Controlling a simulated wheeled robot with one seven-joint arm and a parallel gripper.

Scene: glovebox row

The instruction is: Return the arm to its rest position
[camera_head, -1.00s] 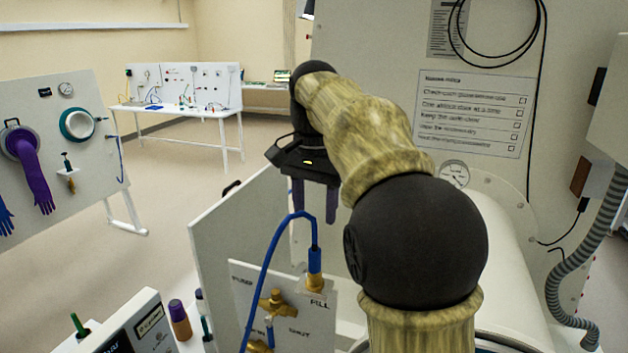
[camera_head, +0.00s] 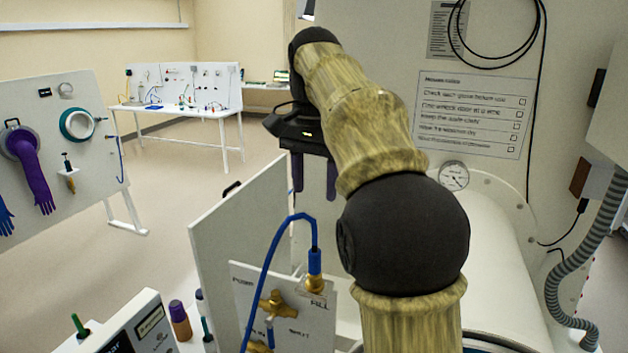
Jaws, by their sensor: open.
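My arm rises from the bottom of the head view, bends at a black joint and reaches up and away. Its links are wrapped in a mottled yellow-brown covering. My gripper (camera_head: 314,178) hangs from the far end with its two dark purple fingers pointing down. The fingers are apart with nothing between them. It hangs in the air, in the picture just above the blue hose and the valve panel (camera_head: 245,290). The fingertips look clear of the hose, though the depth between them is hard to tell.
A pale upright door-like panel (camera_head: 238,235) stands left of the gripper. A white cylinder (camera_head: 500,260) lies right of my arm, below a gauge (camera_head: 453,176). A grey corrugated hose (camera_head: 567,260) hangs at right. A glove board (camera_head: 60,150) stands at left. Open floor lies between.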

